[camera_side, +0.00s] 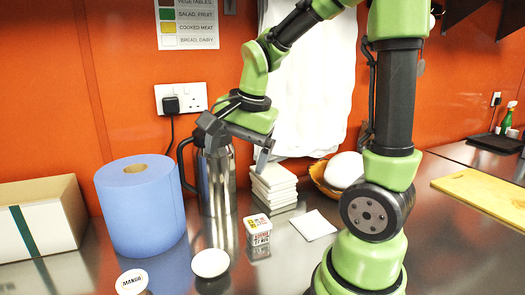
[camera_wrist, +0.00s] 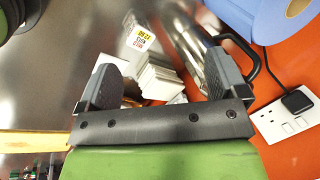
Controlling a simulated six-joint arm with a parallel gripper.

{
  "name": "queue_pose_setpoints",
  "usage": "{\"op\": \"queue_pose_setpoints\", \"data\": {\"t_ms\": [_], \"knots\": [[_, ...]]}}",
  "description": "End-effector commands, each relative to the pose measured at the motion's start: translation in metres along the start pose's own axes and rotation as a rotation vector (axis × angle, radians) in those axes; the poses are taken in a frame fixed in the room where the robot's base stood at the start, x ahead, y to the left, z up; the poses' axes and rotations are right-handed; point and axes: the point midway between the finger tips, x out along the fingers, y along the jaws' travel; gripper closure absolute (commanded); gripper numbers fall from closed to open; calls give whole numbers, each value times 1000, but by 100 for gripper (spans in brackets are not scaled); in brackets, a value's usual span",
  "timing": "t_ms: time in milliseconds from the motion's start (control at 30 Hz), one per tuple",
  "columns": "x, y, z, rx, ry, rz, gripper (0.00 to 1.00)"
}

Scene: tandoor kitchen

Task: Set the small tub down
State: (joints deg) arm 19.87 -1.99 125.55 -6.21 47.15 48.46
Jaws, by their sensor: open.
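A small white tub (camera_side: 258,228) with a red, yellow and black printed label stands on the steel counter, in front of a stack of white squares. It also shows in the wrist view (camera_wrist: 138,38), beyond my fingers. A round tub with a white lid marked "MANGO" (camera_side: 132,282) stands at the front left, partly cut off by the frame. My gripper (camera_side: 238,148) is open, with nothing between its fingers. It hangs above the counter, by the steel jug and the stack, behind and above the small tub. Its two fingers show in the wrist view (camera_wrist: 160,78).
A steel jug (camera_side: 216,180) and stacked white squares (camera_side: 274,187) stand close under my gripper. A blue paper roll (camera_side: 142,208), cardboard box (camera_side: 38,220) and white bowl (camera_side: 210,263) are left. One white square (camera_side: 313,225) lies flat. A basket (camera_side: 322,176) stands behind.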

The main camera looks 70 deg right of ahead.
Motion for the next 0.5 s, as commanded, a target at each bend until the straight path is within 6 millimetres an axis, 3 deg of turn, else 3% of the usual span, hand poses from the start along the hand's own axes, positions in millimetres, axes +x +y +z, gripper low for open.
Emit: {"op": "queue_pose_setpoints", "data": {"t_ms": [33,200,333,500], "knots": [[-18,3,19,-150,-1,-62,9],[-57,27,68,-623,7,-235,9],[-72,47,90,-887,26,-338,9],[-79,60,102,-1056,47,-406,9]]}}
